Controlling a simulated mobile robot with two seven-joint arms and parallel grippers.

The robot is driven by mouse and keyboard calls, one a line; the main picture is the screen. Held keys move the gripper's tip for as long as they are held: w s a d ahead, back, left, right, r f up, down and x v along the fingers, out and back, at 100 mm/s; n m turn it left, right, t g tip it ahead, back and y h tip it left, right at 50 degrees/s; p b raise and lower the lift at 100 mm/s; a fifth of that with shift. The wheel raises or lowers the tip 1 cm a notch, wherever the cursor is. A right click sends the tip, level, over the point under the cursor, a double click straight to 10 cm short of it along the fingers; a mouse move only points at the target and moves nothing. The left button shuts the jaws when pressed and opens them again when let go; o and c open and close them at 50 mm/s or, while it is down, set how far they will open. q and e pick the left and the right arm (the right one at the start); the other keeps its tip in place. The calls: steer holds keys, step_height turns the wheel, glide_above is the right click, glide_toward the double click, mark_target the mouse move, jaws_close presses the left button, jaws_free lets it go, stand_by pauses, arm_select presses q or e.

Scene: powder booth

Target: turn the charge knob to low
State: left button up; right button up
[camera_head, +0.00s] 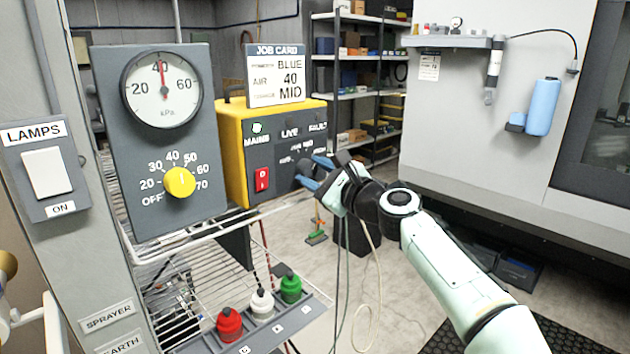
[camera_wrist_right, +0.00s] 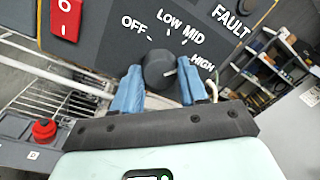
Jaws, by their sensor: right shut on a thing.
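The charge knob (camera_wrist_right: 158,68) is a dark round knob on the grey front of the yellow control unit (camera_head: 235,150). Labels OFF, LOW, MID and HIGH arc around it. In the right wrist view its white mark points to the right, roughly toward HIGH. My right gripper (camera_wrist_right: 158,88) is shut on the knob, with one blue finger on each side. In the head view the right gripper (camera_head: 313,172) reaches the panel from the right, and the fingers mostly cover the knob. My left gripper does not show clearly.
A job card (camera_head: 276,76) on the unit reads BLUE, AIR 40, MID. A red switch (camera_head: 262,180) sits left of the knob. A gauge panel with a yellow knob (camera_head: 180,182) stands further left. Red, white and green capped bottles (camera_head: 262,304) stand on the rack below.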

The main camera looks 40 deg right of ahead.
steer(key=n+b, duration=0.3)
steer(key=n, duration=0.3)
steer(key=shift+f+n, duration=0.15)
steer(key=shift+n, duration=0.25)
steer(key=n+b, duration=0.1)
steer(key=n, duration=0.1)
steer(key=shift+n+y, duration=0.3)
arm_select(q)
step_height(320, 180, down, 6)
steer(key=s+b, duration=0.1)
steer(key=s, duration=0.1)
arm_select(e)
steer(key=shift+n, duration=1.6)
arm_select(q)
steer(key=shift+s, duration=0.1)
arm_select(e)
steer(key=o, duration=1.1)
steer(key=shift+c, duration=0.2)
